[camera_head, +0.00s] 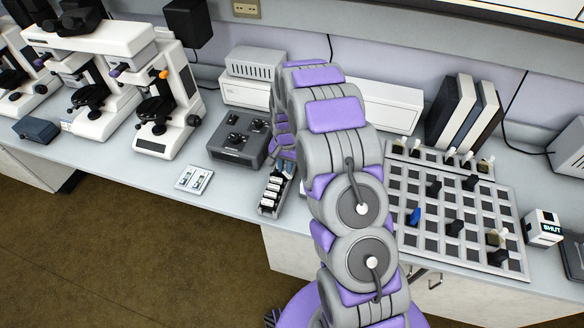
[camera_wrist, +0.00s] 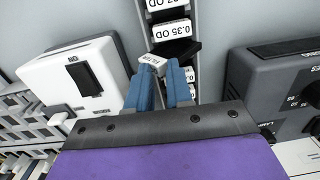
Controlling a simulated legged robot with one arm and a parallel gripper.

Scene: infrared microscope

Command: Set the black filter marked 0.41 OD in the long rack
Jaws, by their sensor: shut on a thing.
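My gripper (camera_wrist: 163,76) has blue fingers shut on a small filter (camera_wrist: 152,64), which shows a tilted white label too small to read. The fingers hide most of it. The long rack (camera_wrist: 198,18) runs away just beyond the fingertips and holds a row of black filters with white labels, one reading 0.35 OD (camera_wrist: 170,30). A black piece (camera_wrist: 181,49) lies askew close to the right fingertip; I cannot tell whether it belongs to the held filter.
A grid board (camera_head: 415,243) with several pegs fills the right. Microscopes (camera_head: 160,110) stand at left. A slide tray (camera_head: 194,180) lies in front.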

